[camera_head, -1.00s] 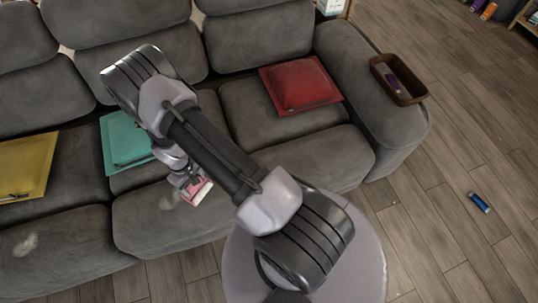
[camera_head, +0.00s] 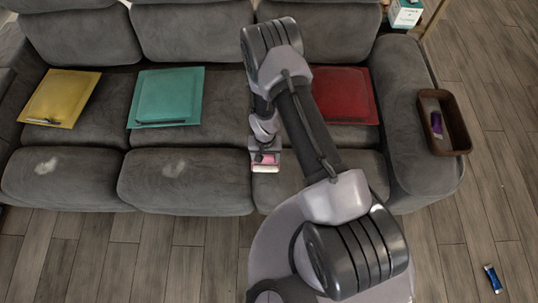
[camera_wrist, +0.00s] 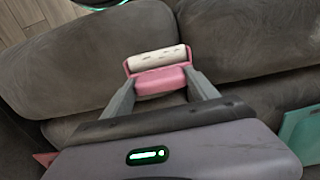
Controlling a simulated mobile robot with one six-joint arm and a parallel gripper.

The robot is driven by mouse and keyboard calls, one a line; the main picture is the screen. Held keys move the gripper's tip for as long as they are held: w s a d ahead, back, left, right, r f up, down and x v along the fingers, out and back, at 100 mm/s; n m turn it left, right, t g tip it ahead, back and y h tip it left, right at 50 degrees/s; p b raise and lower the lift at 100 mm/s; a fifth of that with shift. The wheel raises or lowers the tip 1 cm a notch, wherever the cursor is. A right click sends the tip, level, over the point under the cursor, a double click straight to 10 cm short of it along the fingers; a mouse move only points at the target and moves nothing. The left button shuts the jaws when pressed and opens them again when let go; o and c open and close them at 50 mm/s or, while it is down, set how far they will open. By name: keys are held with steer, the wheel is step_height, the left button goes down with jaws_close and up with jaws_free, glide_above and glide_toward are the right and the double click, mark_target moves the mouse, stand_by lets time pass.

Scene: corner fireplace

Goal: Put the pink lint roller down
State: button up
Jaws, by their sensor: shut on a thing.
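The pink lint roller (camera_wrist: 160,80) has a white roll on a pink frame. My gripper (camera_wrist: 158,92) is shut on its pink body in the wrist view, with one finger on each side. In the head view the lint roller (camera_head: 265,166) shows just below my gripper (camera_head: 264,152), in front of the grey sofa's seat front. I cannot tell whether it touches the sofa.
On the grey sofa (camera_head: 185,178) lie a yellow folder (camera_head: 62,95), a teal folder (camera_head: 168,95) and a red folder (camera_head: 345,92), partly behind my arm. A brown tray (camera_head: 457,125) holding a purple item (camera_head: 436,122) sits on the right armrest. A blue object (camera_head: 493,278) lies on the floor.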

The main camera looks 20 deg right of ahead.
steer(key=shift+w+d+f+b, duration=0.1)
steer(key=shift+w+d+b, duration=0.4)
steer(key=shift+w, duration=0.45)
steer(key=f, duration=0.1)
steer(key=f+b, duration=0.2)
steer(key=shift+w+d+f, duration=0.3)
steer(key=shift+f, duration=0.1)
steer(key=shift+r, duration=0.2)
steer(key=shift+c, duration=0.7)
steer(key=shift+f, duration=0.15)
steer(key=o, duration=1.5)
steer(key=shift+c, duration=0.2)
